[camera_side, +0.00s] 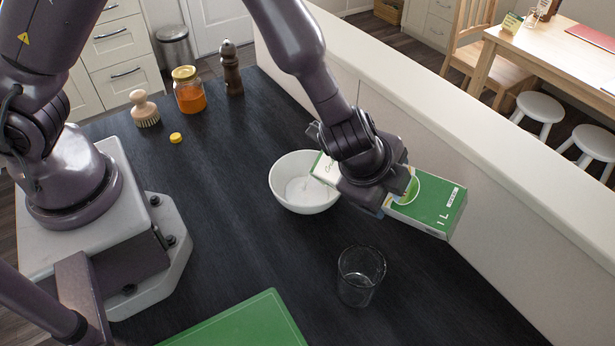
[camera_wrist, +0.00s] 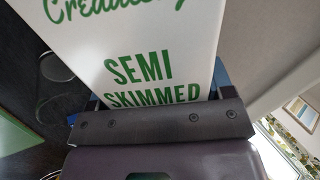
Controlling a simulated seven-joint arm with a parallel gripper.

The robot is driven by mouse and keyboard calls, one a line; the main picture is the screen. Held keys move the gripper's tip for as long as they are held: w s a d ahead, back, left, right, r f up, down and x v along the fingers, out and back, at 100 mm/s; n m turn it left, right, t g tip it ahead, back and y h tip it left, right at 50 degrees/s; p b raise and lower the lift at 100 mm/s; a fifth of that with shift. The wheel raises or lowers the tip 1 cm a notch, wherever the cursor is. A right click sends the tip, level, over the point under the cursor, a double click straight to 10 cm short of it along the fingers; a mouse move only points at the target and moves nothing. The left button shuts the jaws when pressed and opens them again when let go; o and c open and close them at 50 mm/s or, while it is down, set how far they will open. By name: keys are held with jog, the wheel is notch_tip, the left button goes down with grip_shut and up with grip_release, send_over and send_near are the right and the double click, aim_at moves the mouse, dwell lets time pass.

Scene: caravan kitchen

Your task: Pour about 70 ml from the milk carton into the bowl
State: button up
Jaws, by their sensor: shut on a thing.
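The milk carton (camera_side: 436,208), green and white, is held tilted near horizontal by my gripper (camera_side: 372,188). Its white top end reaches left over the right rim of the bowl, and its green base points right. In the wrist view the carton (camera_wrist: 140,45) fills the space beyond the jaws (camera_wrist: 155,112), with "SEMI SKIMMED" printed on it. The white bowl (camera_side: 290,189) stands upright on the dark counter below the carton's top end. Its inside looks white; I cannot tell how much milk is in it. My wrist hides the carton's middle, and no stream is visible.
An empty-looking clear glass (camera_side: 360,276) stands in front of the bowl. A green board (camera_side: 245,322) lies at the front edge. A yellow cap (camera_side: 176,137), a brush (camera_side: 144,109), an orange jar (camera_side: 189,92) and a pepper mill (camera_side: 231,70) stand behind. A pale ledge (camera_side: 470,140) runs along the right.

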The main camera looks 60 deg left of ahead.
jog(key=f, duration=0.1)
jog(key=y, duration=0.1)
jog(key=f+g+y, duration=0.1)
jog(key=shift+s+d+f, duration=0.1)
jog(key=shift+d+f, duration=0.15)
jog(key=shift+f, duration=0.05)
jog(key=shift+s+m+y, duration=0.1)
jog(key=shift+m+y, duration=0.3)
jog(key=shift+y, duration=0.1)
jog(key=shift+d+f+g+y, duration=0.3)
jog(key=shift+f+g+y, duration=0.1)
jog(key=shift+y, duration=0.2)
jog(key=shift+f, duration=0.1)
dwell(0.9)
